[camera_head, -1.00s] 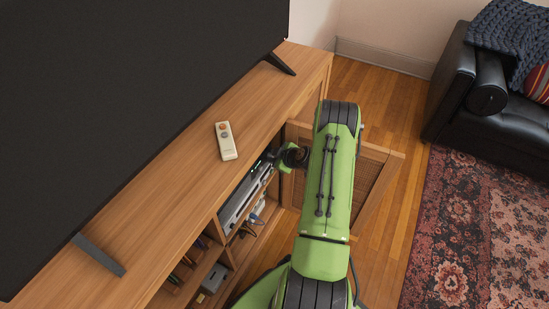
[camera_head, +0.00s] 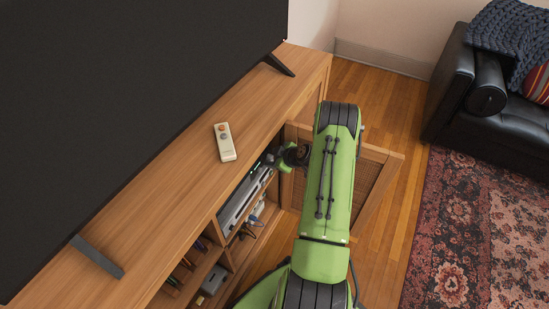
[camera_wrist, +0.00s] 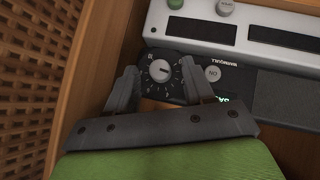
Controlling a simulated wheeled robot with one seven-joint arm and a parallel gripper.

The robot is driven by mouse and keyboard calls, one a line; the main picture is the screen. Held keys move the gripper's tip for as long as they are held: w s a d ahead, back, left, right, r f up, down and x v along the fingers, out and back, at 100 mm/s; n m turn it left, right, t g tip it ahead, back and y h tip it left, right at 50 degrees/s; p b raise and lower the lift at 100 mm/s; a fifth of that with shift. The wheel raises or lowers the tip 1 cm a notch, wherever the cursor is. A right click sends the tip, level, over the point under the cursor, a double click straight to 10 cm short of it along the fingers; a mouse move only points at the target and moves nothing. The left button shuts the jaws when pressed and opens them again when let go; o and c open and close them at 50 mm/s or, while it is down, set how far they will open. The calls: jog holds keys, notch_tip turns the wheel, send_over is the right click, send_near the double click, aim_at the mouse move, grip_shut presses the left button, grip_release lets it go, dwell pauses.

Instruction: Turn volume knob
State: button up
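The volume knob (camera_wrist: 159,71) is a small round pale knob on a dark dial with white tick marks, on the front of a black audio unit (camera_wrist: 205,57). In the wrist view my gripper (camera_wrist: 158,66) is open, with one finger to each side of the knob. I see gaps between the fingers and the knob; whether the tips reach its depth is unclear. In the head view my gripper (camera_head: 279,164) is at the cabinet's open front, and the knob is hidden there. A round button (camera_wrist: 212,73) and a partly covered green display sit right of the knob.
A pale device (camera_wrist: 265,25) stands beside the unit. The wooden cabinet (camera_head: 190,140) carries a television (camera_head: 130,100) and a remote (camera_head: 225,142). An open woven-panel door (camera_head: 372,175) stands right of my gripper, behind my arm. Lower shelves hold several small items.

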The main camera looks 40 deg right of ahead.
jog(key=p+v, duration=0.3)
jog(key=v, duration=1.2)
jog(key=shift+s+r+p, duration=0.2)
jog(key=shift+s+p, duration=0.1)
jog(key=shift+p, duration=0.1)
jog(key=s+f+n+t, duration=0.4)
jog(key=f+n+t, duration=0.1)
jog(key=f, duration=0.3)
jog(key=shift+y, duration=0.3)
jog(key=b+x, duration=0.1)
jog(key=x, duration=0.4)
jog(key=b+x, duration=0.2)
jog(key=x, duration=0.3)
jog(key=r+b+x, duration=0.1)
jog(key=x, duration=0.5)
jog(key=shift+w+d+b, duration=0.15)
jog(key=shift+d+b, duration=0.15)
jog(key=shift+d, duration=0.1)
jog(key=shift+c, duration=0.4)
